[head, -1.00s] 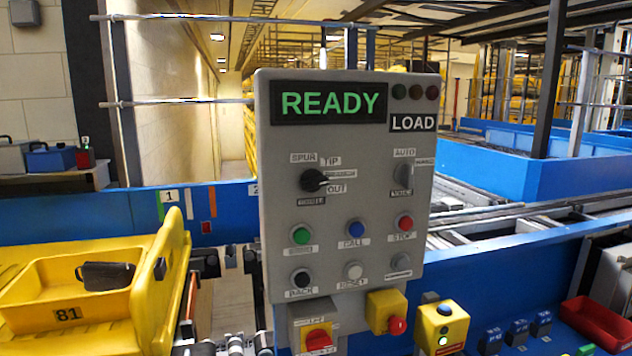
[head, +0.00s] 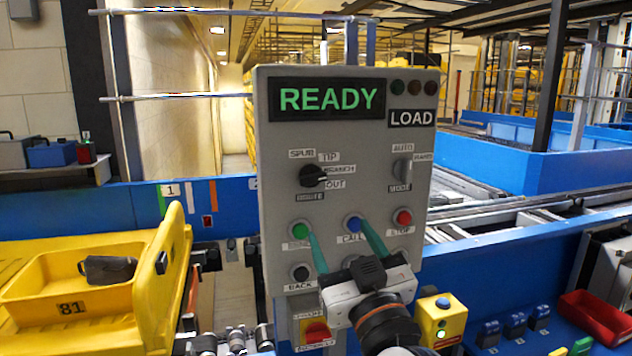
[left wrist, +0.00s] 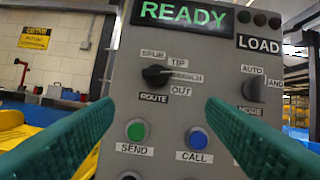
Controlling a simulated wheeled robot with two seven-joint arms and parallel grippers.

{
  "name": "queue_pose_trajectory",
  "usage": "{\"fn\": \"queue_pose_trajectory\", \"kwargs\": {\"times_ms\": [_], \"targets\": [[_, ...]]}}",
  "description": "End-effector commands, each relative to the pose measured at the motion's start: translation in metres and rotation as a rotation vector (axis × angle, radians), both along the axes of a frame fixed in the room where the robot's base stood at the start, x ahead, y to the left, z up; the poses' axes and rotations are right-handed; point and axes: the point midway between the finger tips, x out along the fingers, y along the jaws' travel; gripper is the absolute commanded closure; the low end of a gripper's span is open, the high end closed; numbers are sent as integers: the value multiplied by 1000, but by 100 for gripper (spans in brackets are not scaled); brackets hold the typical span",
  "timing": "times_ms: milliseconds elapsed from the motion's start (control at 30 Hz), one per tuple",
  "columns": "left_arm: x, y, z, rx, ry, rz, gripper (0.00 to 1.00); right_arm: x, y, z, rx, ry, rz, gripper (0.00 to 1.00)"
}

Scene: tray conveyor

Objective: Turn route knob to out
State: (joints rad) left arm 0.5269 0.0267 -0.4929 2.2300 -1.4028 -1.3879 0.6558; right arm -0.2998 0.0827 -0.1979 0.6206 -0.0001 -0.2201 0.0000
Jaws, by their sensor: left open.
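The black route knob (head: 313,176) is on the upper left of the grey control panel (head: 275,215), with labels SPUR, TIP, BRANCH and OUT around it. Its pointer faces right, by the BRANCH label; the OUT label (head: 336,184) is just below that. The knob also shows in the left wrist view (left wrist: 155,76), ahead of and between the fingers. My left gripper (head: 338,226) is open and empty, its green fingers pointing up at the panel below the knob, by the SEND and CALL buttons. My right gripper is not in view.
The panel also has a mode knob (head: 402,171), a green button (head: 300,231), a blue button (head: 353,224) and a red stop button (head: 404,217). The display (head: 327,98) reads READY. A yellow tray (head: 30,318) marked 81 stands at the left.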

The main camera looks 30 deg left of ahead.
Motion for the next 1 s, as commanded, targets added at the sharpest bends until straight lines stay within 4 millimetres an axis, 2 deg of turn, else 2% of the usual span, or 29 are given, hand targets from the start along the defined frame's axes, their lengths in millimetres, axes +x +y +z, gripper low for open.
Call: {"fn": "queue_pose_trajectory", "kwargs": {"times_ms": [33,167,500,733,1000], "targets": [[-3,0,10,5,-33,11,35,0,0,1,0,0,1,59],[0,6,22,13,-58,22,35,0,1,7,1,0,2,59],[36,55,48,15,-52,23,35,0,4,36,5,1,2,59],[54,80,58,14,-53,21,35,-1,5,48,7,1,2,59],[60,88,59,10,-53,18,35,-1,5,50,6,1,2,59]]}}
